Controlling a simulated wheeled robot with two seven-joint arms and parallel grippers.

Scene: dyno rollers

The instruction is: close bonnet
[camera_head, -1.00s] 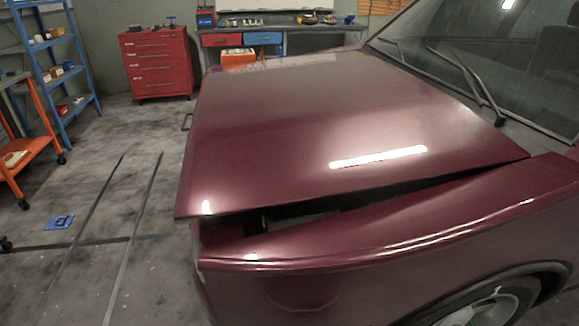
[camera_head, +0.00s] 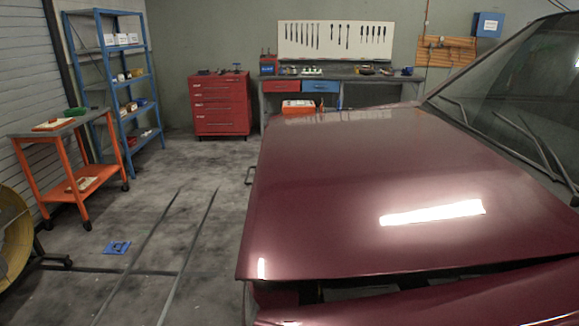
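The maroon bonnet (camera_head: 350,190) of the car fills the right half of the head view. It is lowered almost flat but stands slightly raised, with a dark gap (camera_head: 380,286) between its near edge and the maroon fender (camera_head: 460,305). The gap is wider toward the car's front, at the left, and narrows to the right. Neither of my grippers is in view, and nothing is seen touching the bonnet.
An orange cart (camera_head: 70,165), a blue shelf (camera_head: 122,90) and a red tool cabinet (camera_head: 220,105) stand at the left and back. A workbench (camera_head: 345,78) is behind the car. The floor left of the car is mostly clear, with a small blue object (camera_head: 117,247) on it.

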